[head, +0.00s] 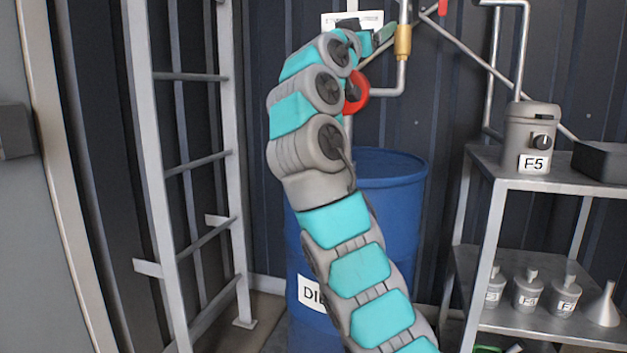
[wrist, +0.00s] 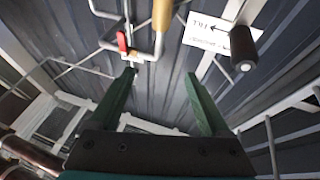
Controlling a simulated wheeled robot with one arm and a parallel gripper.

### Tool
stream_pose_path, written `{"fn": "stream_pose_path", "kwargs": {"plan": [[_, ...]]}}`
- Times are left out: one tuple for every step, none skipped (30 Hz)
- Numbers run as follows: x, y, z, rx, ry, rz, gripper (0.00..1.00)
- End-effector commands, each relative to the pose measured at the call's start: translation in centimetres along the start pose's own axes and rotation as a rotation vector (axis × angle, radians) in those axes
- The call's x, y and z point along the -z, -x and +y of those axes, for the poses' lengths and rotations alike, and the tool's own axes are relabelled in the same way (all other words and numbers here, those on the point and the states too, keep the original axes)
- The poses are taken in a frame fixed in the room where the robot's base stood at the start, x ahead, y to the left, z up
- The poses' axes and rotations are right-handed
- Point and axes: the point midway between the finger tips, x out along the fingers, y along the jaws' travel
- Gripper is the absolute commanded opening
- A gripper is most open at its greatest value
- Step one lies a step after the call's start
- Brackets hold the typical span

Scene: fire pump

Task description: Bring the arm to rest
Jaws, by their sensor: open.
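My arm (head: 345,240) rises through the middle of the head view and bends toward the back wall. My gripper (head: 385,35) is at its upper end, close to the pipes, and only partly visible there. In the wrist view, the two green fingers of my gripper (wrist: 160,75) are spread apart with nothing between them. A red handle (wrist: 122,41) on the pipework lies beyond the left fingertip, and it looks apart from the finger.
A blue drum (head: 395,190) stands behind my arm, below a red round part (head: 356,92) and pipes. A ladder (head: 190,160) is at left. At right, a metal shelf (head: 560,185) holds a grey canister (head: 531,130) and bottles. A black cylindrical grip (wrist: 243,48) is near a white sign (wrist: 205,35).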

Motion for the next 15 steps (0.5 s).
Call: {"fn": "stream_pose_path", "kwargs": {"plan": [[-0.1,-0.1,-0.2,0.001,0.014,-0.006,0.81],[-0.2,-0.2,-0.4,0.002,0.022,-0.011,0.81],[-0.3,-0.3,-0.6,0.004,0.033,-0.016,0.81],[-0.4,-0.3,-0.7,0.005,0.040,-0.020,0.81],[-0.4,-0.4,-0.8,0.007,0.047,-0.024,0.81],[-0.5,-0.4,-1.0,0.009,0.057,-0.029,0.81],[-0.5,-0.5,-1.1,0.011,0.064,-0.033,0.81],[-0.5,-0.5,-1.2,0.012,0.073,-0.037,0.81],[-0.6,-0.6,-1.4,0.013,0.086,-0.044,0.81],[-0.7,-0.7,-1.5,0.015,0.097,-0.050,0.81],[-0.9,-0.8,-1.7,0.016,0.108,-0.057,0.81],[-1.1,-0.9,-1.9,0.019,0.123,-0.067,0.81],[-1.3,-1.0,-2.0,0.020,0.134,-0.075,0.81],[-1.5,-1.1,-2.1,0.021,0.146,-0.082,0.81],[-1.8,-1.2,-2.2,0.022,0.163,-0.095,0.81]]}}
